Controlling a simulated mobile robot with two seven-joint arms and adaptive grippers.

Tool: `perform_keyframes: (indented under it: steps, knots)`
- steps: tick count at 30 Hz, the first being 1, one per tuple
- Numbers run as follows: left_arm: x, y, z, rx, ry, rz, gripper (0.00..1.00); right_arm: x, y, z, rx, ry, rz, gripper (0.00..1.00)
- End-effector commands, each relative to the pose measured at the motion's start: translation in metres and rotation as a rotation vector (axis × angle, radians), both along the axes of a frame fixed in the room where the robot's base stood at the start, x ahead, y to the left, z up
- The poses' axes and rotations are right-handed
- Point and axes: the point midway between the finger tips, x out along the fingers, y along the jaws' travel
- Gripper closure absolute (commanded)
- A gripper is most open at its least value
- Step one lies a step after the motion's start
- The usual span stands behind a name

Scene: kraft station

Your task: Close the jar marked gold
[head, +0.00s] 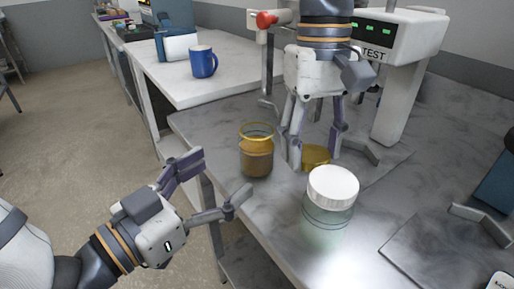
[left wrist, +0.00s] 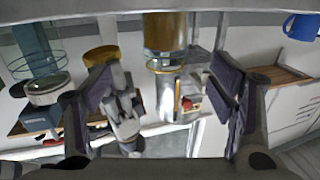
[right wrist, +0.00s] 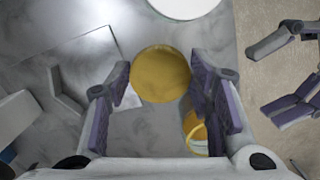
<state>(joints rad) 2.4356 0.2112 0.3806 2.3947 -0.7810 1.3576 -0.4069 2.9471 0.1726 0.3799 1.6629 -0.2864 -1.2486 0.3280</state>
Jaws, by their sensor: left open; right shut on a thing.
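The open glass jar with a gold rim and brown contents (head: 256,160) stands upright on the grey table; it also shows in the left wrist view (left wrist: 165,36) and, partly hidden by a finger, in the right wrist view (right wrist: 193,132). The gold lid (head: 316,155) is right of this jar, apart from it; it also shows in the right wrist view (right wrist: 160,73). My right gripper (head: 314,150) points down and is shut on the gold lid. My left gripper (head: 222,177) is open and empty, left of the jar, beyond the table's edge.
A jar with a white lid (head: 331,205) stands in front of the gold lid. A white test machine (head: 395,90) is behind on the right. A blue mug (head: 203,62) stands on the farther white table. The table's left edge runs close to the gold jar.

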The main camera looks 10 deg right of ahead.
Motion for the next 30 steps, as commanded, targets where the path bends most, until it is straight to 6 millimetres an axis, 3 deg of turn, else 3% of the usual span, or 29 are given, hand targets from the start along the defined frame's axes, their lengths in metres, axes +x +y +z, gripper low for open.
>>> perform_keyframes:
  steps: [7, 20, 30]
  knots:
    - [0.027, -0.036, -0.001, 0.000, 0.001, -0.002, 0.24, 0.001, 0.000, -0.003, 0.000, 0.006, 0.000, 0.64]
    - [0.034, -0.044, -0.002, 0.000, 0.001, -0.001, 0.24, 0.001, 0.000, -0.004, -0.001, 0.007, 0.000, 0.64]
    - [0.068, -0.077, -0.005, 0.000, 0.001, -0.002, 0.24, 0.002, 0.000, -0.011, -0.001, 0.018, 0.000, 0.64]
